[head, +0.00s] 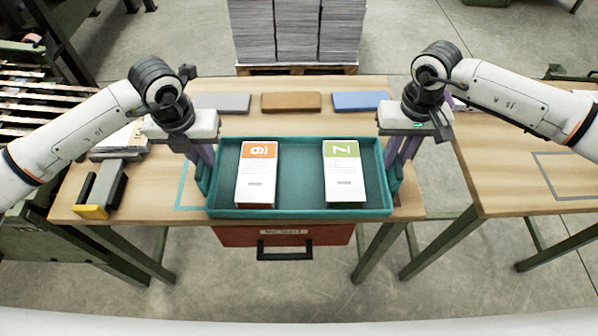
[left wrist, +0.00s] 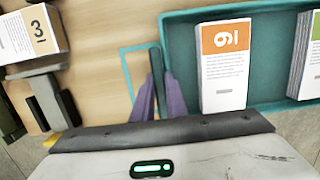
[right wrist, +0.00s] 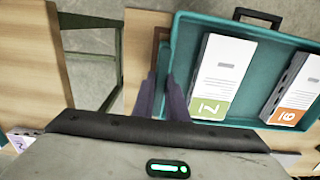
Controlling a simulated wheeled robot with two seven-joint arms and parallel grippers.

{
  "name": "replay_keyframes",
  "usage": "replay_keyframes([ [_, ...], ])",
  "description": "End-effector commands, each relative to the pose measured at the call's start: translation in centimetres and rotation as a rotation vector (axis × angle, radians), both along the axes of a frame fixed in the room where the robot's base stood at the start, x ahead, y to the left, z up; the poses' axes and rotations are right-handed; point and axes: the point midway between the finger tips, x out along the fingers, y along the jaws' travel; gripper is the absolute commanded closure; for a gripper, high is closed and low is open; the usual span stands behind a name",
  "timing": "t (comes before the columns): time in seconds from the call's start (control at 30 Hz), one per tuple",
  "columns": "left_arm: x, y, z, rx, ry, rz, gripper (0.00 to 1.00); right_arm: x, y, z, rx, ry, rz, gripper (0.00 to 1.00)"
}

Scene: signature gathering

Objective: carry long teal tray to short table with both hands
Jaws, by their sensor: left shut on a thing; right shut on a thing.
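The long teal tray (head: 305,211) is in front of me over the middle wooden table (head: 90,205), offset right of a teal outline on the wood. It looks level; I cannot tell how far its base is above the wood. It holds a stack of cards with an orange top (head: 256,175) and one with a green top (head: 344,172). My left gripper (head: 207,180) is shut on the tray's left end, and my right gripper (head: 393,178) on its right end. Both grips also show in the left wrist view (left wrist: 162,92) and right wrist view (right wrist: 161,92).
Another wooden table (head: 510,175) stands at the right, with a grey outline and a gap before it. Grey, brown and blue blocks lie behind the tray. A grey device with a yellow end (head: 112,185) is at left. A red drawer (head: 285,236) hangs below the front edge.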

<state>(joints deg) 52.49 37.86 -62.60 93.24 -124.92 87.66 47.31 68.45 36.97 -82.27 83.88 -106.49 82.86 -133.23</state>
Motion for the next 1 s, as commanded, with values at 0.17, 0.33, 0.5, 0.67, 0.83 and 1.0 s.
replay_keyframes([
  [0.17,0.1,0.0,0.1,0.000,-0.002,0.000,1.00,0.1,0.0,0.1,0.000,-0.001,0.000,1.00],
  [0.33,0.2,0.0,0.4,-0.001,-0.005,0.001,1.00,0.2,0.0,0.4,0.002,-0.004,0.000,1.00],
  [0.5,0.2,0.0,1.2,-0.001,-0.005,0.001,1.00,0.1,0.0,1.2,0.002,-0.004,0.000,1.00],
  [0.67,0.1,0.0,2.5,-0.001,-0.004,0.001,1.00,0.1,0.0,2.5,0.002,-0.003,0.000,1.00],
  [0.83,0.1,0.0,4.2,-0.001,-0.004,0.001,1.00,0.1,0.0,4.2,0.002,-0.003,0.000,1.00],
  [1.0,0.1,0.0,5.2,-0.001,-0.004,0.001,1.00,0.1,0.0,5.1,0.001,-0.003,0.000,1.00],
])
